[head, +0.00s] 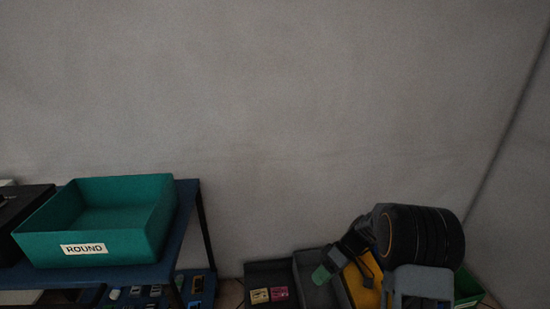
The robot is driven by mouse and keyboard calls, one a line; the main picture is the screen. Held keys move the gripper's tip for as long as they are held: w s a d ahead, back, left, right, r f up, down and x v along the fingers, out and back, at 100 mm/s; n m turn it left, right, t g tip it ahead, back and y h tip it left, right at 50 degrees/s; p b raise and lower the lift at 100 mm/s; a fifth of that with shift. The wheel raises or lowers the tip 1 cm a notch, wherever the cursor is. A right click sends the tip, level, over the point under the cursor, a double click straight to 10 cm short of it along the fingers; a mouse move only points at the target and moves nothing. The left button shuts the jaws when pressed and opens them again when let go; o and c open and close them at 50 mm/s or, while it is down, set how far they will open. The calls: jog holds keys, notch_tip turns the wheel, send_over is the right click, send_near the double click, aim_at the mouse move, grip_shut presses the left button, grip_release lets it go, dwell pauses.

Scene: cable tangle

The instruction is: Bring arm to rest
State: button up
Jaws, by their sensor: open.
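My arm is folded at the lower right of the head view, with a large black joint and a grey link in front. What looks like my gripper (338,260) shows as a small dark shape left of the black joint, over the bins. It is open, and I see nothing held in it. Its fingertips are dim and partly hard to make out. A small green piece (320,275) shows beside it; I cannot tell whether they touch.
A green bin (81,248) labelled ROUND stands on a blue table (186,225) at the left, beside a black box (22,215). Small items lie on a lower shelf. A dark bin (268,270) holds yellow and pink pieces. A grey wall fills the back.

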jog(key=s+r+m+t+h+p, duration=0.2)
jog(key=s+r+m+h+p, duration=0.1)
jog(key=r, duration=0.8)
jog(key=s+d+r+m+t+h+p, duration=0.1)
jog(key=s+r+m+t+h+p, duration=0.1)
jog(key=s+r+p, duration=0.4)
jog(key=s+d+r+m+t+h+p, duration=0.1)
jog(key=s+r+m+t+h+p, duration=0.2)
jog(key=r+p, duration=0.5)
jog(key=shift+s+d+r+m+t+h, duration=0.35)
jog(key=shift+s+r, duration=0.6)
jog(key=shift+r, duration=3.35)
jog(key=shift+a, duration=0.15)
